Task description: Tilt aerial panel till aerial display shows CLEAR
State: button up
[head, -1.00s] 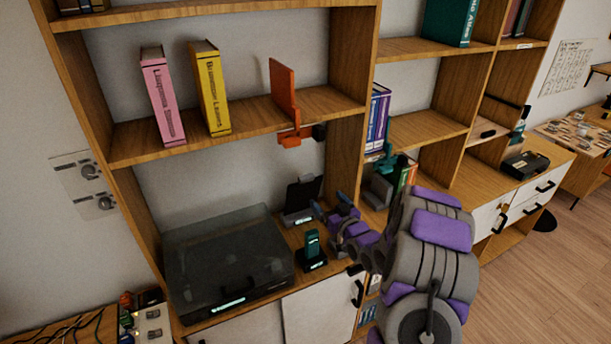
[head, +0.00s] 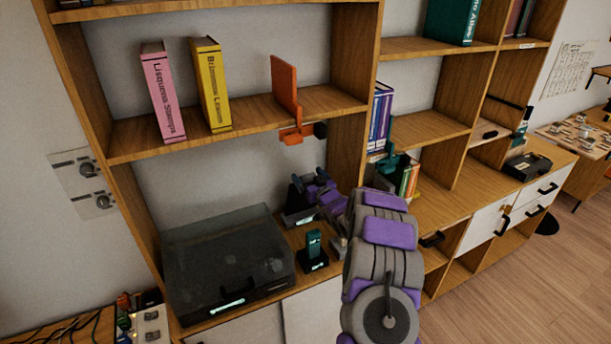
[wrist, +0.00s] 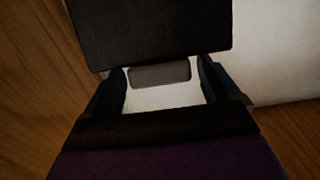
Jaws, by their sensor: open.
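The aerial panel is a flat dark plate (wrist: 150,35) that fills the top of the wrist view. In the head view it stands in the lower shelf bay, largely hidden by my gripper (head: 309,179). The aerial display (head: 305,219) glows at the front of its dark base; its text is too small to read. My gripper is open. In the wrist view its two fingers (wrist: 162,72) reach up to the panel's lower edge, one on each side, with a grey block (wrist: 160,75) showing between them. I cannot tell whether they touch the panel.
A turntable with a clear dark lid (head: 228,260) stands to the left, and a teal handset in a dark cradle (head: 313,247) is just in front. An orange bracket (head: 290,100) is on the shelf above. The wooden upright (head: 347,150) is close on the right.

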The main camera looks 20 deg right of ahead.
jog(key=shift+w, duration=1.25)
jog(key=shift+c, duration=0.2)
jog(key=c, duration=1.4)
jog(key=shift+s+f+t+b, duration=0.1)
jog(key=shift+s+f+t, duration=0.3)
jog(key=shift+s, duration=0.4)
jog(key=shift+s+f+t+b, duration=0.15)
jog(key=shift+s+t, duration=0.3)
jog(key=shift+s, duration=0.3)
jog(key=shift+s+f+t+b, duration=0.1)
jog(key=shift+s+f+t, duration=0.3)
jog(key=shift+s, duration=0.4)
jog(key=shift+r, duration=0.1)
jog(key=o, duration=1.4)
jog(key=shift+o, duration=0.2)
jog(key=shift+s, duration=0.1)
